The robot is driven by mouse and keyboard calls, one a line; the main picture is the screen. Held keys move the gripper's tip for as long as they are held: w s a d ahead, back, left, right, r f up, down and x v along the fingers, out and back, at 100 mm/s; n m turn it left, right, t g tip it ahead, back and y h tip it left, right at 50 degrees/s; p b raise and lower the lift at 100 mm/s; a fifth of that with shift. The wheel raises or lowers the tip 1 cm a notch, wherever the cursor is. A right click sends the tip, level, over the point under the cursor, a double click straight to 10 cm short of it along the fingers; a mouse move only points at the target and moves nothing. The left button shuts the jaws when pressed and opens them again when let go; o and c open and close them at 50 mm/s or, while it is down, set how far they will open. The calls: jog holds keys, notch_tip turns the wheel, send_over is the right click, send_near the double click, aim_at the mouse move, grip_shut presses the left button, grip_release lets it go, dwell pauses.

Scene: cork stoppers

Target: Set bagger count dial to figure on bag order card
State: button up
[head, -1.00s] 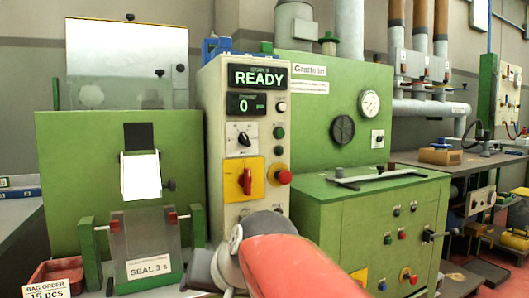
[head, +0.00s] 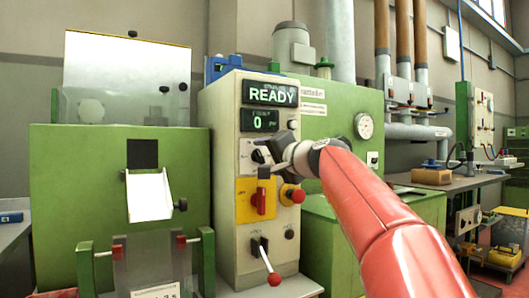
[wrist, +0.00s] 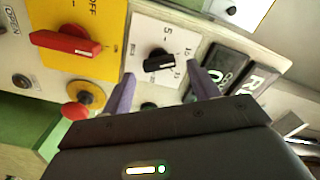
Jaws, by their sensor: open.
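The count dial (wrist: 158,61) is a small black knob on a white plate with figures around it, 5 among them. Its exact setting is hard to read. In the head view the dial (head: 257,156) is partly covered by my gripper (head: 267,161). In the wrist view my gripper (wrist: 164,86) is open, with its two purple fingers apart. The dial shows beyond the gap between the fingertips, with nothing held. I cannot tell whether either finger touches the panel. The bag order card is not in view now; the earlier head view shows it reading 15 pcs.
A red rotary switch (head: 262,202) on a yellow plate sits below the dial. A red mushroom button (head: 293,194) is beside it, close under my wrist. A red-tipped lever (head: 266,262) projects lower down. The displays (head: 270,94) above read READY and 0.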

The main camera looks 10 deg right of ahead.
jog(key=shift+p+x, duration=0.3)
jog(key=shift+x, duration=0.9)
jog(key=c, duration=1)
jog(key=m+p, duration=0.1)
jog(key=m, duration=0.4)
jog(key=shift+f+m+p, duration=0.1)
jog(key=shift+m+p, duration=0.25)
jog(key=shift+m, duration=0.05)
jog(key=m+p, duration=0.1)
jog(key=m, duration=0.2)
jog(key=m+p, duration=0.1)
jog(key=m, duration=0.1)
jog(key=shift+f+m, duration=0.2)
jog(key=shift+m, duration=0.2)
jog(key=shift+f, duration=0.1)
